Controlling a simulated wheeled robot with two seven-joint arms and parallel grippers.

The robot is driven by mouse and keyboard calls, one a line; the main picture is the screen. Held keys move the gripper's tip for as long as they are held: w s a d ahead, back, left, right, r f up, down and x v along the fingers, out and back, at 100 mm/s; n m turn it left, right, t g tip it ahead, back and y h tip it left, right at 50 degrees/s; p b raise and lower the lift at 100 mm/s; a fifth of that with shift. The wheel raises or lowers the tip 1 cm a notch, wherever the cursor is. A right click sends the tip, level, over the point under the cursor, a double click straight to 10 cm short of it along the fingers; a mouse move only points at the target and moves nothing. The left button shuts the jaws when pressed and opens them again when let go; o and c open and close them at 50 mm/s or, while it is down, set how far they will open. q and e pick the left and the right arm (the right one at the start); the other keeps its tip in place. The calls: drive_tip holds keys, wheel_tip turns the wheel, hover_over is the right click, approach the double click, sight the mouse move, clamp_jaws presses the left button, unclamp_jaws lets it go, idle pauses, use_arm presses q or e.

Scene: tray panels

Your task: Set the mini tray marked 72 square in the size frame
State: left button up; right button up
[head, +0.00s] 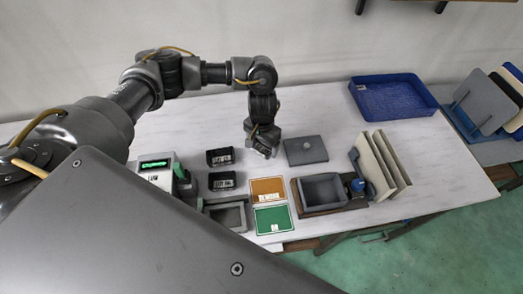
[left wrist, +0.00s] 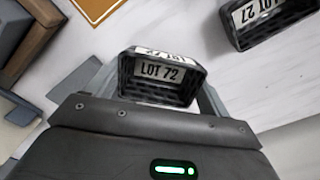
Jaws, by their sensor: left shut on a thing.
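The black mini tray marked LOT 72 (left wrist: 158,80) sits between the fingers of my left gripper (left wrist: 155,95) in the left wrist view, its label facing the camera. In the head view my left gripper (head: 262,150) is low over the table, right of the two other black trays, and mostly hides the held tray. A second tray, marked LOT 27 (left wrist: 268,18), lies apart at upper right in the wrist view. A grey hollow frame (head: 243,203), which looks like the size frame, lies at the table's front. My right gripper is out of view.
Two black labelled trays (head: 222,181) stand left of the gripper. An orange card (head: 267,184) and a green card (head: 273,219) lie by the frame. A grey lidded slab (head: 305,150), a grey bin (head: 322,190), upright panels (head: 378,165) and a blue crate (head: 392,97) are to the right.

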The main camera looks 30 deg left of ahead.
sight(261, 148)
use_arm(q)
drive_tip(key=shift+w+a+f+b, duration=0.15)
drive_tip(key=shift+f+b, duration=0.05)
drive_tip(key=shift+f, duration=0.75)
drive_tip(key=shift+w+a+f+b, duration=0.1)
drive_tip(key=shift+f+b, duration=0.1)
drive_tip(key=shift+f, duration=0.75)
drive_tip(key=shift+f, duration=0.1)
drive_tip(key=o, duration=0.9)
wheel_tip(261, 148, up, 11)
drive_tip(key=shift+f+p, duration=0.1)
drive_tip(key=shift+p, duration=0.8)
drive_tip(key=shift+r, duration=0.75)
